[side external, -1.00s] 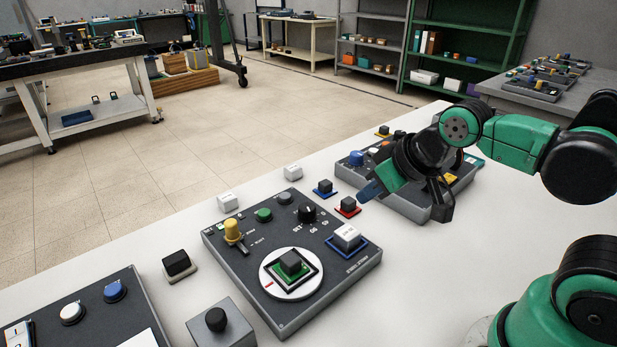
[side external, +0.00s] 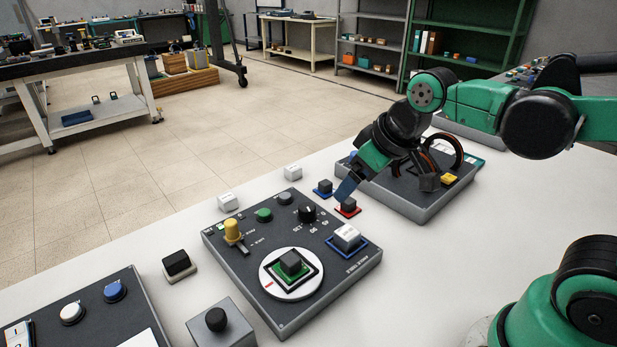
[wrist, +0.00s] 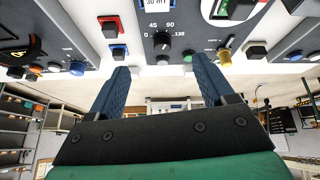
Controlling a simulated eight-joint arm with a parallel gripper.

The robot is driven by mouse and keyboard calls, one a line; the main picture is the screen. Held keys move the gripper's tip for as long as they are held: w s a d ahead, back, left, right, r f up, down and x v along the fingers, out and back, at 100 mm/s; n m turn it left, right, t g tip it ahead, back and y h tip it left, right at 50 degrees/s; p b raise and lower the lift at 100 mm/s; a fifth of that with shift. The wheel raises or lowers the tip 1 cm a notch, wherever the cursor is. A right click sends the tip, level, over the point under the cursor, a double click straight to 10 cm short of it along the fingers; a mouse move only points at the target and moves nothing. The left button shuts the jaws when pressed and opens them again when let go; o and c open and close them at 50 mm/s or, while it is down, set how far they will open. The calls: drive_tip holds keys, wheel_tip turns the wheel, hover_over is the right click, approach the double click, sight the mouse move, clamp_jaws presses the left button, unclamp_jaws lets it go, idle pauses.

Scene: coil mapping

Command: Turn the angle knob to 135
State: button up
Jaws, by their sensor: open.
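The angle knob (side external: 306,214) is a small black dial on the dark middle panel (side external: 330,283). In the wrist view the knob (wrist: 162,41) shows between the marks 45, 90, 0 and 135; its pointer is too small to read surely. My gripper (side external: 386,190) is open and empty, to the right of the knob in the side view, above the table gap between two panels. In the wrist view my gripper (wrist: 161,66) has its two blue fingers spread, with the knob beyond them, centred between the tips. The fingers do not touch the knob.
Near the knob stand a yellow knob (side external: 233,231), a green button (side external: 264,215) and a grey button (side external: 284,198). Black blocks on a red base (side external: 347,206) and a blue base (side external: 325,188) lie by the panel. Another panel (side external: 408,209) with a black ring is behind my gripper.

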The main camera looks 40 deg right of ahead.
drive_tip(key=w+n+g, duration=0.3)
drive_tip(key=w, duration=0.3)
drive_tip(key=n+g, duration=0.2)
drive_tip(key=n, duration=0.2)
hover_over(307, 206)
drive_tip(key=f, duration=0.4)
drive_tip(key=shift+s+f, duration=0.3)
drive_tip(key=shift+f, duration=0.1)
drive_tip(key=shift+w+f+g, duration=0.25)
drive_tip(key=shift+f+g, duration=0.15)
drive_tip(key=shift+f, duration=2.9)
drive_tip(key=shift+c, duration=0.2)
clamp_jaws()
